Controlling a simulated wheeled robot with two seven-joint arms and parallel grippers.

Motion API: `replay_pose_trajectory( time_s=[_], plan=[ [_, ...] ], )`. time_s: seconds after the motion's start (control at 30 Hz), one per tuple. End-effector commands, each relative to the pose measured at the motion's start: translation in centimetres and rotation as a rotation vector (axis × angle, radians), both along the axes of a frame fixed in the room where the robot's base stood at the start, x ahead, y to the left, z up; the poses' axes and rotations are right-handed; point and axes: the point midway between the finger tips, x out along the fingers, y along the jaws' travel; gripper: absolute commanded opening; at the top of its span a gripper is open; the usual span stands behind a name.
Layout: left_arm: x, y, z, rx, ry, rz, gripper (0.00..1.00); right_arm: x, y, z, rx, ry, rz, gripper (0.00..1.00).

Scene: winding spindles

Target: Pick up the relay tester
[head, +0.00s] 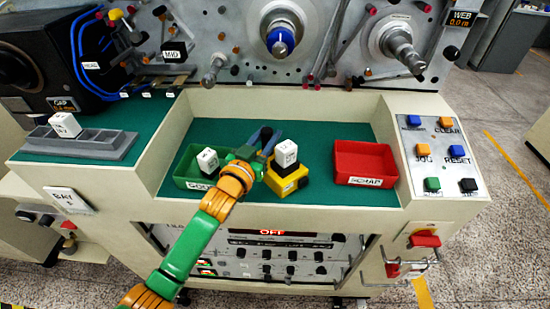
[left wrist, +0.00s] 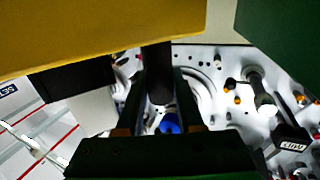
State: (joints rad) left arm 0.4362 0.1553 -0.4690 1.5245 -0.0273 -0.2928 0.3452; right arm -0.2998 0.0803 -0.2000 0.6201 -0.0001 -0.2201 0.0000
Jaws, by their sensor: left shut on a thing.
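The relay tester (head: 287,190) is a yellow box with a dark part at its side, in the green recess between two bins. A white marked block (head: 286,153) stands on top of it. My left gripper (head: 266,146) is at its left rear side. In the left wrist view, the tester's yellow body (left wrist: 90,35) fills the top left. A black cylindrical part (left wrist: 158,75) runs down from it between the fingers of my left gripper (left wrist: 158,118), which is shut on it. Whether the tester touches the recess floor, I cannot tell. My right gripper is not in view.
A green bin (head: 190,183) with a white block (head: 207,160) is left of the tester; a red scrap bin (head: 364,150) is right. Spindles (head: 280,38) stick out of the panel behind. A grey rack (head: 100,145) holds another white block (head: 65,124) on the left deck.

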Motion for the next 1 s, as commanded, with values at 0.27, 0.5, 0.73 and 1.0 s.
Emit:
replay_pose_trajectory(
  time_s=[0.27,0.5,0.73,1.0],
  plan=[
    [0.0,0.0,1.6,-0.001,-0.005,-0.001,0.0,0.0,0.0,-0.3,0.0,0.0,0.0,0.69],
    [-1.5,-0.2,5.0,-0.003,-0.004,-0.002,0.0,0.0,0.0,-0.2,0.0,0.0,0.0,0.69],
    [-5.9,-0.6,9.6,-0.005,-0.007,-0.004,0.0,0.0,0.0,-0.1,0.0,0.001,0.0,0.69],
    [-12.2,-1.0,12.5,-0.004,-0.002,-0.002,0.0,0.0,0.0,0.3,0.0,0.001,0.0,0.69]
  ],
)
